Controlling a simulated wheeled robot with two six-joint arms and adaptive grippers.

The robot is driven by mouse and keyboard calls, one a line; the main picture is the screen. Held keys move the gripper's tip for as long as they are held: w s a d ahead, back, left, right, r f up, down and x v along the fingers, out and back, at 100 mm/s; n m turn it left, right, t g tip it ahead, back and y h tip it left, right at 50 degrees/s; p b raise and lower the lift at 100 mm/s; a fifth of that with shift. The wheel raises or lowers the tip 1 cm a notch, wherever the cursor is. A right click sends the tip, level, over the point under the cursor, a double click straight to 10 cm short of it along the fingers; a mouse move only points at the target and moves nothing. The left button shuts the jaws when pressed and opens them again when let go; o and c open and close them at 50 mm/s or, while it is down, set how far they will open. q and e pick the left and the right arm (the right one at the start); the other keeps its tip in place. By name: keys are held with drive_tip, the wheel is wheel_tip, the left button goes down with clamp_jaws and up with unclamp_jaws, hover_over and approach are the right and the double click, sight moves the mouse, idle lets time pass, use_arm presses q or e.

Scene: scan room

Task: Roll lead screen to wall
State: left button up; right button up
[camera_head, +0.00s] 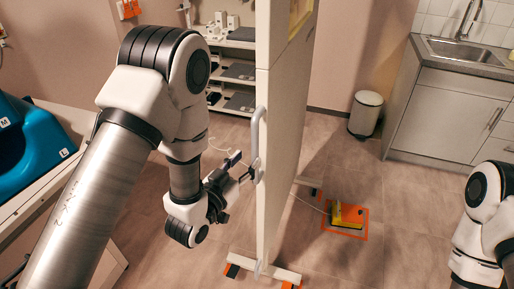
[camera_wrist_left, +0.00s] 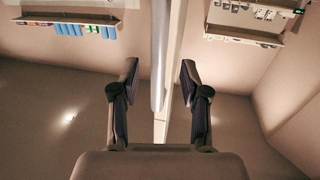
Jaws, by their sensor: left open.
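The lead screen (camera_head: 287,120) is a tall pale panel on low feet, upright in the middle of the head view and seen nearly edge-on. A grey vertical handle (camera_head: 256,135) is fixed along its near edge. My left gripper (camera_head: 246,173) is at the lower part of this handle. In the left wrist view my left gripper (camera_wrist_left: 160,82) is open, its two fingers apart on either side of the handle (camera_wrist_left: 158,45) and the panel edge (camera_wrist_left: 177,45). Contact with the handle is not clear. My right arm shows at the right edge, its gripper out of frame.
Orange marks lie by the near foot (camera_head: 265,269). A yellow object (camera_head: 347,213) sits in an orange floor square right of the screen. A white bin (camera_head: 365,113) and a sink cabinet (camera_head: 450,112) stand behind. A shelf (camera_head: 236,72) is behind left, a blue-topped table at far left.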

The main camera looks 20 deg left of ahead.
sight(253, 153)
use_arm(q)
drive_tip(key=x, duration=0.2)
drive_tip(key=p+x, duration=0.1)
drive_tip(key=x, duration=0.1)
drive_tip(key=shift+d+r, duration=0.15)
drive_tip(key=shift+r, duration=0.25)
drive_tip(key=shift+w+d+f, duration=0.1)
drive_tip(key=shift+w, duration=0.2)
drive_tip(key=shift+w+f, duration=0.2)
drive_tip(key=shift+w, duration=0.05)
drive_tip(key=shift+s+r, duration=0.1)
drive_tip(key=shift+s, duration=0.05)
clamp_jaws()
